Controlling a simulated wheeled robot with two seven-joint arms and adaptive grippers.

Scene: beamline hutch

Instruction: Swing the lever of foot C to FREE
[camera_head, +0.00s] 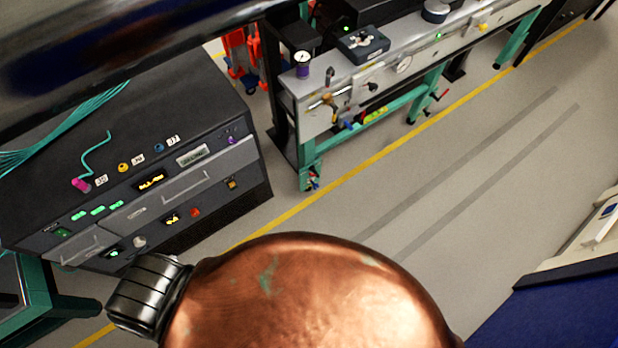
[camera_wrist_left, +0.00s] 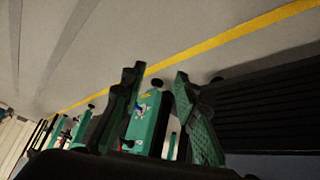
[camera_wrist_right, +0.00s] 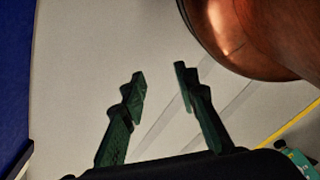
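A long bench on teal legs (camera_head: 311,165) stands at the top centre of the head view. Small dark and red parts show at the foot of its near leg (camera_head: 313,182) and by a farther leg (camera_head: 438,96). No foot letter or FREE mark is readable, so I cannot tell which is foot C or how its lever stands. In the left wrist view, my left gripper (camera_wrist_left: 158,82) is open; a teal leg (camera_wrist_left: 145,122) shows beyond and between its fingers, apparently apart from them. My right gripper (camera_wrist_right: 159,76) is open and empty over bare floor. Neither gripper shows in the head view.
A dark control cabinet (camera_head: 205,95) with lit displays and teal cables stands at the left. A yellow floor line (camera_head: 380,152) runs past the bench. The grey floor (camera_head: 470,165) right of it is clear. A blue surface (camera_head: 560,310) fills the lower right.

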